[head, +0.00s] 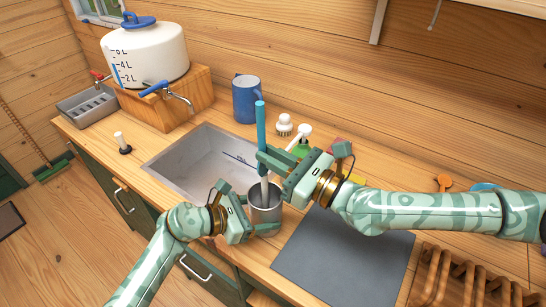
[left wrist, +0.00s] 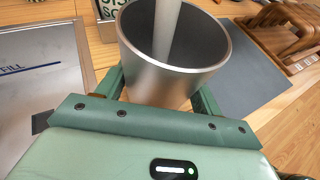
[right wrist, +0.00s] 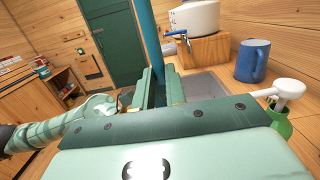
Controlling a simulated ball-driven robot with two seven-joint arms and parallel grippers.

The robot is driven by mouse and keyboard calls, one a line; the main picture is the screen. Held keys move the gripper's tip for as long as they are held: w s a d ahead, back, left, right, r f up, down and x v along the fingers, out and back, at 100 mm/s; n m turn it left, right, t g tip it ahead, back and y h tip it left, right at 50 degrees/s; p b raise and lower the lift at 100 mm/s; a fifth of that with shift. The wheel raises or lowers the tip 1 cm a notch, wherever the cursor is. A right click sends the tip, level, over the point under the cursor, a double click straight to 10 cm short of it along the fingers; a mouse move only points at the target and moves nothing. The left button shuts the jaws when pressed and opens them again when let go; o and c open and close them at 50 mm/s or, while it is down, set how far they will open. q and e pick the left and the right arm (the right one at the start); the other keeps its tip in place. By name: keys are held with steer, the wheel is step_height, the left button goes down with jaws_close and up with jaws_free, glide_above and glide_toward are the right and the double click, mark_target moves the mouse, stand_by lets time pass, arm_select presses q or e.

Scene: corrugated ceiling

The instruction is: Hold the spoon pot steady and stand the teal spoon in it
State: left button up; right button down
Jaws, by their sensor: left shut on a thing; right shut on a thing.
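The spoon pot (head: 265,212) is a grey metal cup standing upright by the counter's front edge, right of the sink. My left gripper (head: 258,222) is shut around its sides; the pot also shows in the left wrist view (left wrist: 165,82). The teal spoon (head: 260,122) is upright above the pot, teal handle up. My right gripper (head: 263,160) is shut on the handle, which also shows in the right wrist view (right wrist: 148,40). The spoon's pale lower part (left wrist: 168,30) reaches into the pot's mouth. Its lower end is hidden by the near rim.
The sink (head: 205,160) lies left of the pot, and a dark grey mat (head: 340,255) lies to its right. A blue mug (head: 245,98), a white brush (head: 284,124) and a green pot (right wrist: 281,122) stand behind. A wooden rack (head: 460,280) is at front right.

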mark_target(263, 175)
steer(key=shift+g+h, duration=0.4)
steer(key=shift+g, duration=0.1)
steer(key=f, duration=0.2)
steer(key=s+f, duration=0.1)
steer(key=f, duration=0.3)
steer(key=shift+s+d, duration=0.25)
steer(key=c, duration=1.4)
jaws_free()
steer(key=shift+w+f, duration=0.1)
steer(key=shift+o, duration=0.2)
steer(key=shift+w, duration=0.1)
steer(key=shift+r, duration=0.2)
steer(key=shift+r, duration=0.1)
steer(key=shift+d, duration=0.1)
steer(key=v, duration=1.2)
